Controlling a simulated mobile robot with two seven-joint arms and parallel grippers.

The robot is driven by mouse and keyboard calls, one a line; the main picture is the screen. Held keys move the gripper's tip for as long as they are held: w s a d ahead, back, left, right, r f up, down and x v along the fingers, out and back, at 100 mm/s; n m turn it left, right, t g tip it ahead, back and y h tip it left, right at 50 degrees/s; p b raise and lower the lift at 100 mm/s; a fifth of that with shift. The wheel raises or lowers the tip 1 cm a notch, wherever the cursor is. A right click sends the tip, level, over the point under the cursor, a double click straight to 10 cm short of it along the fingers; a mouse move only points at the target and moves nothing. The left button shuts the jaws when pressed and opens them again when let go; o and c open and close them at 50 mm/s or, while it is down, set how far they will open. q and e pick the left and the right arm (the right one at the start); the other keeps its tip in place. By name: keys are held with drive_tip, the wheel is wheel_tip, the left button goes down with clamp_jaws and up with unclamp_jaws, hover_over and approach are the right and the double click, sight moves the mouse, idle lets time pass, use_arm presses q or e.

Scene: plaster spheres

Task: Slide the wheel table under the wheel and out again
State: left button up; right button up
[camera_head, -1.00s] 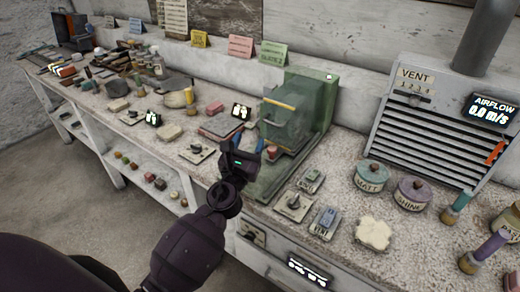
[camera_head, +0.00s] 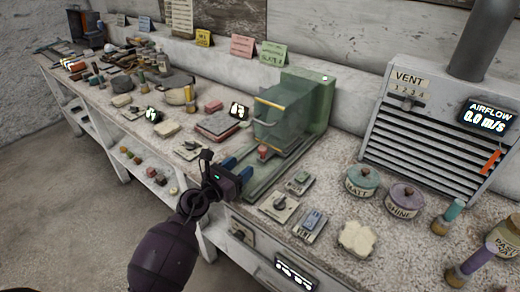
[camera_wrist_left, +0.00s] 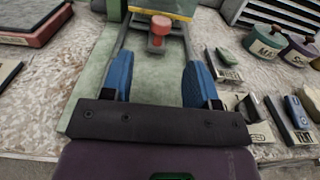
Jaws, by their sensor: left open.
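The green grinding machine (camera_head: 308,102) stands on the bench with a clear guard (camera_head: 277,118) edged in yellow. The wheel behind the guard is not clearly visible. The wheel table appears to be the low sliding part on rails in front of the guard, with a red knob (camera_head: 263,152) that also shows in the left wrist view (camera_wrist_left: 159,28). My left gripper (camera_head: 240,168) is open and empty before the knob. Its blue fingers (camera_wrist_left: 158,80) are apart, with the knob beyond their tips, between their lines and untouched. My right gripper is out of view.
Small switch boxes (camera_head: 280,206) sit right of the green base. Lidded jars (camera_head: 362,181), a sponge-like block (camera_head: 359,238) and a vent unit (camera_head: 440,125) stand further right. A red and grey block (camera_head: 217,124) lies left of the machine.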

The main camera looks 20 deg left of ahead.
sight(260, 152)
use_arm(q)
drive_tip(key=b+x, duration=0.1)
drive_tip(key=x, duration=0.9)
drive_tip(key=shift+w+d, duration=0.15)
drive_tip(key=shift+w, duration=0.15)
drive_tip(key=shift+s, duration=0.1)
clamp_jaws()
